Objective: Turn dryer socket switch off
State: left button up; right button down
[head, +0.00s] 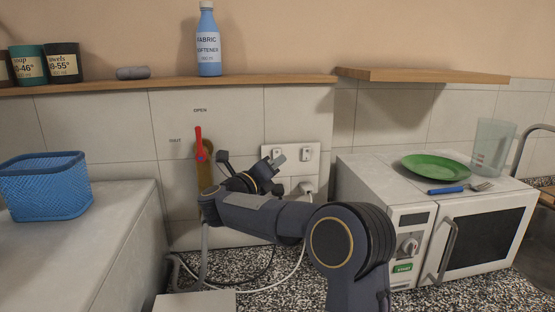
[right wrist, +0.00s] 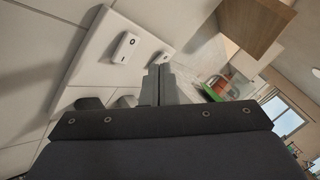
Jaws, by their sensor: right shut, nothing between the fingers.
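A white double socket panel (head: 299,171) is on the tiled wall, with two rocker switches side by side near its top. The left switch (head: 277,153) and the right switch (head: 308,153) also show in the right wrist view, as the nearer switch (right wrist: 125,46) and the farther switch (right wrist: 160,60). A white plug (head: 307,187) sits below the right switch. Which socket is the dryer's, and the switch positions, I cannot tell. My right gripper (head: 277,160) is shut and empty, in front of the panel's left part; its tips (right wrist: 158,84) appear beside the panel. Contact is unclear. My left gripper is out of view.
A red lever (head: 199,141) is on the wall left of the panel. A white microwave (head: 423,222) stands right, carrying a green plate (head: 436,167). A wooden shelf (head: 120,86) with a fabric softener bottle (head: 208,45) is above. Cables run below my right arm.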

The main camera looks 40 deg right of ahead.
jog(key=s, duration=0.1)
jog(key=a+b, duration=0.1)
jog(key=s+b, duration=0.1)
jog(key=shift+s+a+f, duration=0.2)
jog(key=shift+s+f, duration=0.05)
jog(key=shift+s, duration=0.1)
